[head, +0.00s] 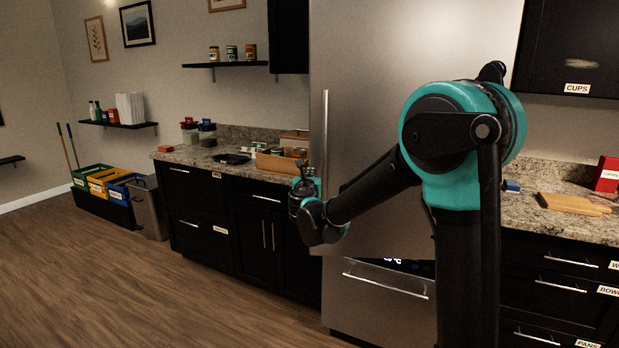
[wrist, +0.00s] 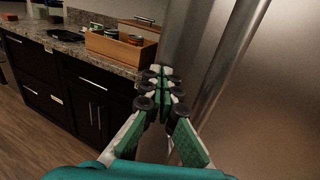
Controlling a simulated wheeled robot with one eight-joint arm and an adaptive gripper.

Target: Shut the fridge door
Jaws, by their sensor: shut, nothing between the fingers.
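The fridge door (head: 375,60) is a tall steel panel with a vertical bar handle (head: 325,135) near its left edge. It seems to stand ajar: its lower left corner juts past the drawer front below, and a lit display shows under its bottom edge. My gripper (head: 303,178) is at the door's left edge, low beside the handle. In the wrist view my gripper's green-padded fingers (wrist: 163,78) are shut and empty, just left of the handle (wrist: 233,62) and the door face (wrist: 275,105). I cannot tell whether they touch the door.
Left of the fridge, a granite counter (head: 232,167) holds a wooden box (head: 275,162) and jars. A steel drawer (head: 375,300) sits below the door. On the right counter are a cutting board (head: 572,203) and a red box (head: 607,175). Wood floor at left is clear.

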